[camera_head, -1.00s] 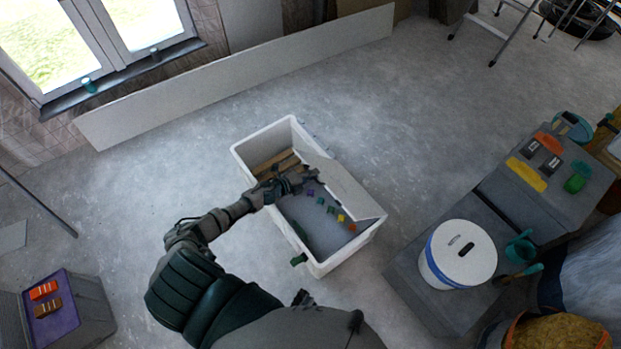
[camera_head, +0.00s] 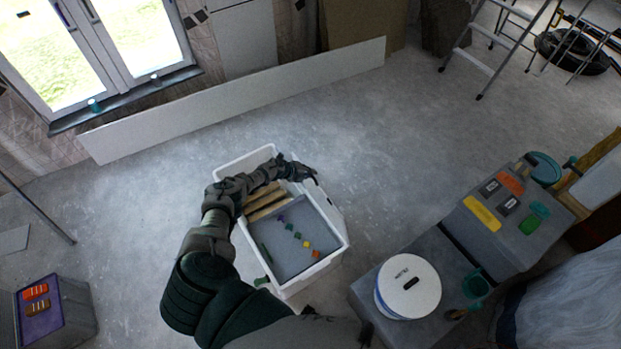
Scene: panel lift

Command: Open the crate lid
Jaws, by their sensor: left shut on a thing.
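The white crate (camera_head: 343,243) stands on the floor in the middle of the head view. Its pale lid (camera_head: 326,207) is raised steeply along the crate's right side and shows as a narrow strip. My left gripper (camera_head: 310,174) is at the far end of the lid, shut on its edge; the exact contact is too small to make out. Inside the crate are wooden slats (camera_head: 262,198) and a grey floor with several small coloured blocks (camera_head: 306,244). My left forearm covers part of the crate's left side. My right gripper is not in view.
A grey bench (camera_head: 372,292) with a white bucket (camera_head: 409,286) stands to the right. A long pale board (camera_head: 235,98) lies along the wall. A stepladder (camera_head: 487,56) is far right, a grey box (camera_head: 75,309) lower left. The floor around the crate's far side is clear.

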